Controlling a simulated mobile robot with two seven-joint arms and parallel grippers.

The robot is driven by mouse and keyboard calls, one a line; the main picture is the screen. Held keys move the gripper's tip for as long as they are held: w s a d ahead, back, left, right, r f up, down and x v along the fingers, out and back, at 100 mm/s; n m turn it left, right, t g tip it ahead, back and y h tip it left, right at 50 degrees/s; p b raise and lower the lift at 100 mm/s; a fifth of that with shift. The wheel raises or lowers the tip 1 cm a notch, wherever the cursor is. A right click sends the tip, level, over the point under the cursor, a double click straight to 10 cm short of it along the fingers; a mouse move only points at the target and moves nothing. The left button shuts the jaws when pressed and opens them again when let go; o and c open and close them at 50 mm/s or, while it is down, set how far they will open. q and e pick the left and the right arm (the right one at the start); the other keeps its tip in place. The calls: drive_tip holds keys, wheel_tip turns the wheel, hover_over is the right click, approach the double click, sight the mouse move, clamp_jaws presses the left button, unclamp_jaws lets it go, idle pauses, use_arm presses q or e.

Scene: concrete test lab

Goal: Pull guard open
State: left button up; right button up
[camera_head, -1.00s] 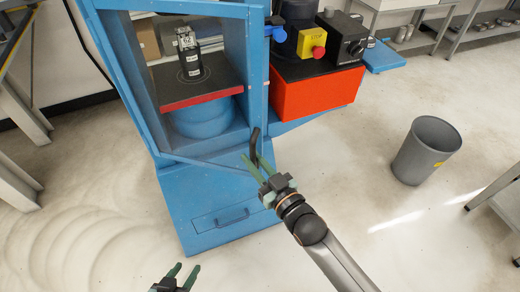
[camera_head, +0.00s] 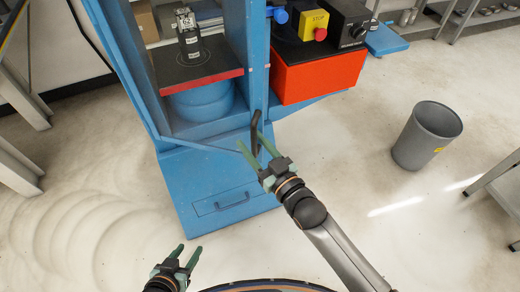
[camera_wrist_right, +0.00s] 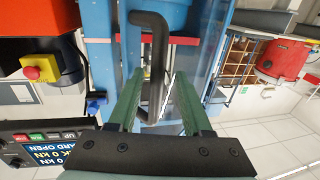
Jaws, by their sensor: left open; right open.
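The guard is a blue-framed front (camera_head: 262,80) on the blue test machine, with a black bar handle (camera_head: 256,130) at its lower right. In the right wrist view the handle (camera_wrist_right: 156,50) runs between the green fingers. My right gripper (camera_head: 251,142) is open, with its fingers on either side of the handle and not closed on it. In the right wrist view the gripper (camera_wrist_right: 152,90) shows a gap beside the bar. My left gripper (camera_head: 188,253) is open and empty, low in the head view over the floor, away from the guard.
Inside the machine a black cylinder fixture (camera_head: 188,38) stands on a red-edged platform (camera_head: 200,80). An orange control box (camera_head: 318,78) with a red stop button (camera_head: 320,34) is to the right. A display (camera_wrist_right: 48,155) partly reads "ARD OPEN". A grey bin (camera_head: 426,138) stands on open floor.

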drive_tip(key=v, duration=1.2)
drive_tip(key=shift+s, duration=0.15)
drive_tip(key=shift+d, duration=0.1)
drive_tip(key=shift+c, duration=0.2)
